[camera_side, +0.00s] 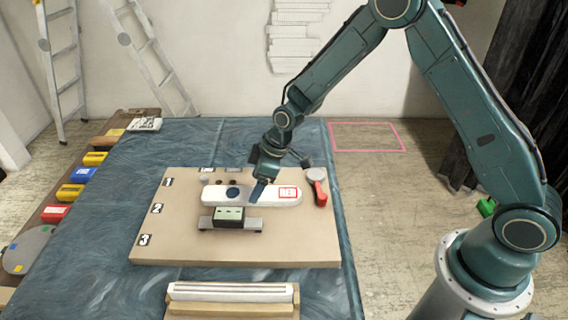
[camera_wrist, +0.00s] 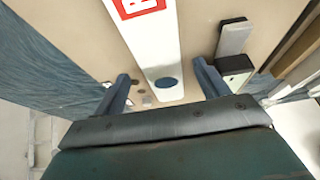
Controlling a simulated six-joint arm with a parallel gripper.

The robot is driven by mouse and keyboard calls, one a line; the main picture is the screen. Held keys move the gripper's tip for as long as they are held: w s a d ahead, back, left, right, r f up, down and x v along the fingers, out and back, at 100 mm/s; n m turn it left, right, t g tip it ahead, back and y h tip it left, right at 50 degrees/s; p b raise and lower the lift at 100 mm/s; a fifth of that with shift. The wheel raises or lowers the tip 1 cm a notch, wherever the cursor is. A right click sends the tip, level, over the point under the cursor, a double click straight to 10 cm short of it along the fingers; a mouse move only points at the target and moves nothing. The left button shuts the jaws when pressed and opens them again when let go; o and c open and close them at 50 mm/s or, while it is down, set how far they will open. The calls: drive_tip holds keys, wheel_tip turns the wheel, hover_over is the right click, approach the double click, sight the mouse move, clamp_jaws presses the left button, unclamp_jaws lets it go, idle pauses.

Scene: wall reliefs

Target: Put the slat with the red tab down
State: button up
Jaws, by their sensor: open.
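The white slat (camera_side: 262,196) lies flat across the tan board (camera_side: 180,250), near its upper middle. It has a red-framed label reading RED at its right and a dark blue round spot at its left. In the wrist view the slat (camera_wrist: 150,45) runs from the top edge down between the fingers, with its blue spot near the gripper. My gripper (camera_wrist: 160,70) is open, one finger on each side of the slat, with gaps visible. In the side view my gripper (camera_side: 256,188) is low over the slat, and one blue finger hides part of it.
A black block with a green label (camera_side: 228,216) on a grey bar sits just in front of the slat. A red-handled part (camera_side: 318,188) stands at its right end. Number tags mark the board's left edge. A long white-topped holder (camera_side: 232,292) lies in front. Coloured blocks line the left.

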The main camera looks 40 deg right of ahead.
drive_tip(key=v, duration=0.9)
drive_tip(key=shift+s+r, duration=0.1)
drive_tip(key=shift+r, duration=0.05)
idle(0.4)
drive_tip(key=s+d+r+m+h, duration=0.1)
drive_tip(key=s+d+r+m, duration=0.1)
drive_tip(key=s+r, duration=0.5)
drive_tip(key=s+d+r+m, duration=0.2)
drive_tip(key=s+r, duration=0.2)
drive_tip(key=s, duration=0.3)
drive_tip(key=s+d+r+m+t+h, duration=0.1)
drive_tip(key=s+d+r+m, duration=0.1)
drive_tip(key=s, duration=0.5)
drive_tip(key=s+d+r+m+t+h, duration=0.1)
drive_tip(key=s+d+r+m, duration=0.1)
drive_tip(key=s+r, duration=0.3)
drive_tip(key=s, duration=0.3)
drive_tip(key=shift+d+r+m, duration=0.2)
drive_tip(key=shift+r+m, duration=0.1)
drive_tip(key=shift+m, duration=0.1)
drive_tip(key=shift+o, duration=0.3)
drive_tip(key=shift+s+d+f, duration=0.1)
drive_tip(key=shift+s, duration=0.35)
drive_tip(key=shift+o, duration=0.2)
drive_tip(key=shift+w, duration=0.1)
